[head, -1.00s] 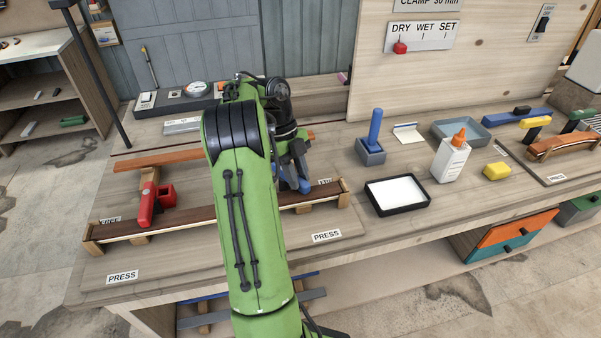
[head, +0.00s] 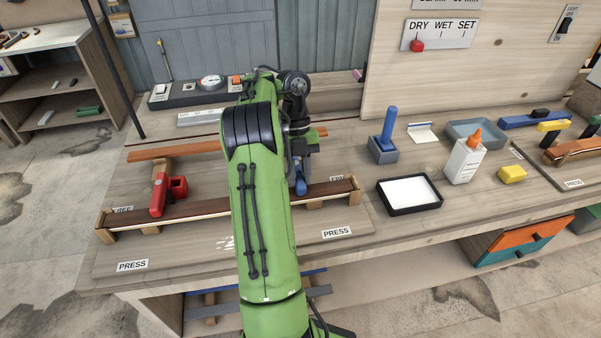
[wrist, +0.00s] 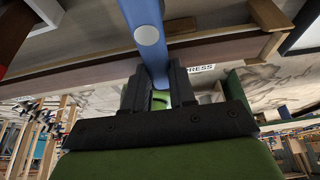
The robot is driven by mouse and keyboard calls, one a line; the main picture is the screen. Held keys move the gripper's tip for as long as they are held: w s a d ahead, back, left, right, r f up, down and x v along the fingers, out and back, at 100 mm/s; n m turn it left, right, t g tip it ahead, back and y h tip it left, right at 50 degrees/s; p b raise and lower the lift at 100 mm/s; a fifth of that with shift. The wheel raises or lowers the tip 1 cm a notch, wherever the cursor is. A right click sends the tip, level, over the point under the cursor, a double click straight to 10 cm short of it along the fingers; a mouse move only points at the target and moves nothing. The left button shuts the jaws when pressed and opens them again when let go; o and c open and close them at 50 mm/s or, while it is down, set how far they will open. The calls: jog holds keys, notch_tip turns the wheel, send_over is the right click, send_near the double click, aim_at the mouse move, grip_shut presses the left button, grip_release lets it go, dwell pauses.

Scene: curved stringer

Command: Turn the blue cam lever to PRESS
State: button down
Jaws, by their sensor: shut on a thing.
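The blue cam lever (head: 300,180) shows in the head view near the right end of the curved stringer form, mostly hidden behind my gripper and arm. In the wrist view the blue lever (wrist: 148,35) runs down between the jaws of my gripper (wrist: 158,88), which is shut on it. A PRESS label (wrist: 199,68) shows just right of the jaws there. In the head view a PRESS label (head: 337,232) lies in front of the lever on the board, and a label partly reading FREE, cut off by the form, lies behind it.
A red cam lever (head: 168,193) stands at the left end of the dark wooden strip (head: 190,210). To the right are a black tray with white contents (head: 409,192), a blue-handled tool in a grey block (head: 386,140), a glue bottle (head: 464,158) and a yellow block (head: 511,173).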

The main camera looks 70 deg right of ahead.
dwell(0.3)
jog(key=c, duration=0.9)
grip_release()
jog(key=shift+r, duration=0.15)
jog(key=p+v, duration=1.3)
jog(key=v, duration=0.2)
jog(key=shift+w+r, duration=0.15)
jog(key=shift+r, duration=0.15)
